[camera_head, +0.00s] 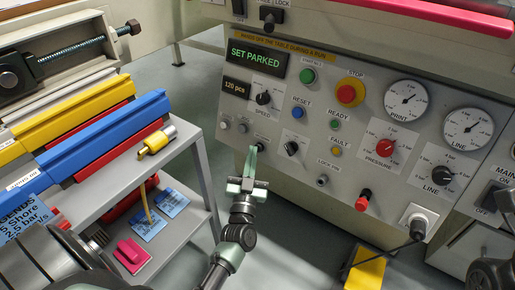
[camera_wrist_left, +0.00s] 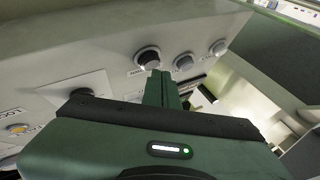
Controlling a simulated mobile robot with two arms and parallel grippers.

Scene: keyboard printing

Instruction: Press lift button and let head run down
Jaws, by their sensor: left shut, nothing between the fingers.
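My left gripper (camera_head: 252,155) is shut and empty, its fingertips close to the lower left of the grey control panel (camera_head: 322,122). In the left wrist view the green fingers (camera_wrist_left: 161,88) point at the panel just below a black knob (camera_wrist_left: 148,58). I cannot tell whether they touch it. Two small grey buttons, one left (camera_head: 224,124) and one right (camera_head: 243,128), sit below the display; they also show in the wrist view, one nearer (camera_wrist_left: 184,62) and one farther (camera_wrist_left: 217,47). Their labels are too small to read. The green display (camera_head: 258,58) reads SET PARKED. My right gripper is not in view.
A grey cart (camera_head: 195,155) with blue and yellow bars stands left of the gripper. The panel also has a green start button (camera_head: 308,76), a yellow-ringed red stop button (camera_head: 349,93) and a blue reset button (camera_head: 297,113). A yellow pedal (camera_head: 366,270) is on the floor.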

